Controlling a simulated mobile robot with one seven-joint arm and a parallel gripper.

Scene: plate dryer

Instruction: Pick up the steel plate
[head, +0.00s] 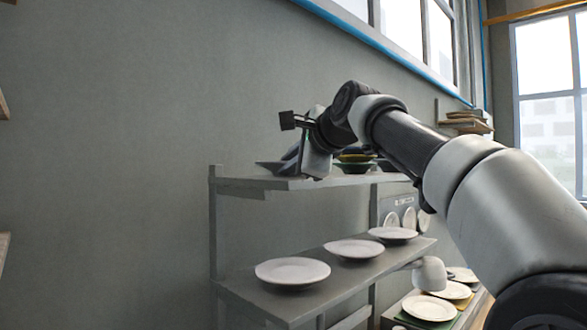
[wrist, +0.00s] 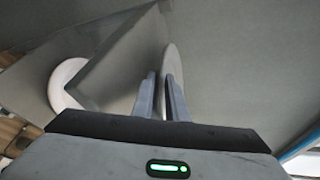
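A grey plate (wrist: 173,58), which looks like the steel plate, shows nearly edge-on in the wrist view, just beyond my fingertips. In the head view a dark grey plate (head: 268,166) sits at the left end of the top shelf; it is partly hidden. My gripper (wrist: 160,80) is open, with a gap between its two fingers. The plate's near edge lines up with the gap, close to the right finger. I cannot tell whether it touches.
Yellow and dark green plates (head: 356,161) sit right of my wrist on the top shelf (head: 262,183). White plates (head: 292,271) stand on the middle shelf (head: 250,300); one also shows in the wrist view (wrist: 60,90). The grey wall (head: 110,150) is close behind. Left of the rack is open.

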